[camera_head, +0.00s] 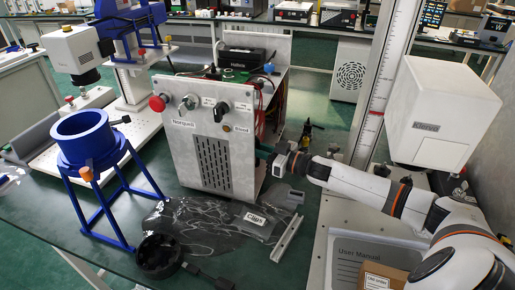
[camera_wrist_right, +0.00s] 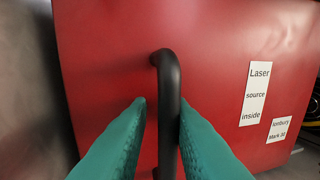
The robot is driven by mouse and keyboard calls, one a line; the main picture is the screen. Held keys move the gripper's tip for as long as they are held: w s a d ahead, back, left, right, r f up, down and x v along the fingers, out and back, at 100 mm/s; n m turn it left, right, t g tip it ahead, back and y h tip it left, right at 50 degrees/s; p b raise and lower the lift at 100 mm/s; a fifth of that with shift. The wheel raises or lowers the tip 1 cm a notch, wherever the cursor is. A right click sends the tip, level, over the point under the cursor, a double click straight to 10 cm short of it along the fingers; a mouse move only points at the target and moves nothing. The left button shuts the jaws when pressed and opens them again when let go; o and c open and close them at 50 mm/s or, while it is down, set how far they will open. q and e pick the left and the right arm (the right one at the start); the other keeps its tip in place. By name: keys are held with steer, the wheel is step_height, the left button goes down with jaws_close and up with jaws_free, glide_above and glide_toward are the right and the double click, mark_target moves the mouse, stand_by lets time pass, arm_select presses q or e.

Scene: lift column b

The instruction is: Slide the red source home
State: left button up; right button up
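The red source (camera_wrist_right: 100,60) fills most of the right wrist view. It has a white "Laser source inside" label (camera_wrist_right: 256,92) and a black bar handle (camera_wrist_right: 167,75). My right gripper (camera_wrist_right: 160,103) has its two teal fingers on either side of the handle. A gap shows between the left finger and the handle; whether the right finger touches it I cannot tell. In the head view my right gripper (camera_head: 264,155) is at the right side of the grey metal cabinet (camera_head: 205,135). The red source cannot be made out clearly there. My left gripper is not in view.
A clear bag (camera_head: 205,220), a "Clips" box (camera_head: 256,220) and a metal rail (camera_head: 287,238) lie before the cabinet. A blue stand (camera_head: 88,145) is at left.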

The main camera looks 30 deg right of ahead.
steer(key=shift+s, duration=0.1)
steer(key=v, duration=1.2)
stand_by(0.7)
